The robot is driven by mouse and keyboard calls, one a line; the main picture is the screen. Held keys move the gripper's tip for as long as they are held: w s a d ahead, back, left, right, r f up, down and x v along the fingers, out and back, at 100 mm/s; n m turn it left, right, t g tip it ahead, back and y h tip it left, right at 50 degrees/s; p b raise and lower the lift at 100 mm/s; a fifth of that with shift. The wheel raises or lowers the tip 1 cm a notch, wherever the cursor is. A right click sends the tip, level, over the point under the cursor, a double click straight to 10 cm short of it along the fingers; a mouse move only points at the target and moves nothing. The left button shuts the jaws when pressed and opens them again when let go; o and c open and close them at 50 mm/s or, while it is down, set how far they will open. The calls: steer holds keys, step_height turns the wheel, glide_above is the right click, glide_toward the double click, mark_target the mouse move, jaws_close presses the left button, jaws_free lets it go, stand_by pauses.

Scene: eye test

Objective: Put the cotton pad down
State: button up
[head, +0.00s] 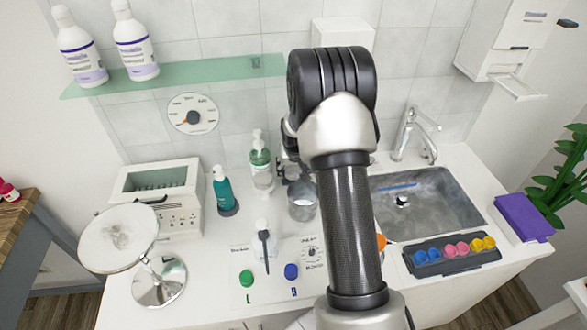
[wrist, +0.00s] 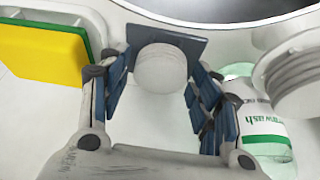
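My gripper (wrist: 162,68) shows in the wrist view, its two blue-padded fingers apart. A white round piece (wrist: 160,68) with faint ridges sits between the finger ends. It may be the cotton pad, but I cannot be sure. Little space shows between it and the fingers, and I cannot tell whether they touch it. A dark blue flat plate (wrist: 183,46) shows behind it, beyond the finger ends.
A yellow and green sponge (wrist: 42,55) lies left of the gripper, and a green-labelled bottle (wrist: 268,140) stands right. The counter also holds a sink (head: 440,205), a tray of coloured pieces (head: 455,262), a round mirror (head: 118,238), a teal bottle (head: 224,190) and a white appliance (head: 180,218).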

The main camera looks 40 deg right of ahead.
steer(key=shift+o, duration=0.3)
steer(key=s+a+r+n+p, duration=0.1)
steer(key=s+a+r, duration=0.25)
steer(key=r, duration=0.35)
steer(key=s+a+r+p, duration=0.15)
steer(key=a+r, duration=0.25)
steer(key=r, duration=0.4)
steer(key=s+a+r+n+p, duration=0.1)
steer(key=s+a+r, duration=0.2)
steer(key=r, duration=0.4)
steer(key=s+a+r+n+y, duration=0.1)
steer(key=s+a+r, duration=0.3)
steer(key=s+a, duration=0.4)
steer(key=s+a+r+n+y, duration=0.1)
steer(key=s+a, duration=0.7)
steer(key=s, duration=0.8)
step_height(320, 180, up, 3)
steer(key=shift+a+f+n+t, duration=0.1)
steer(key=shift+a+n+t, duration=0.15)
steer(key=shift+n, duration=0.65)
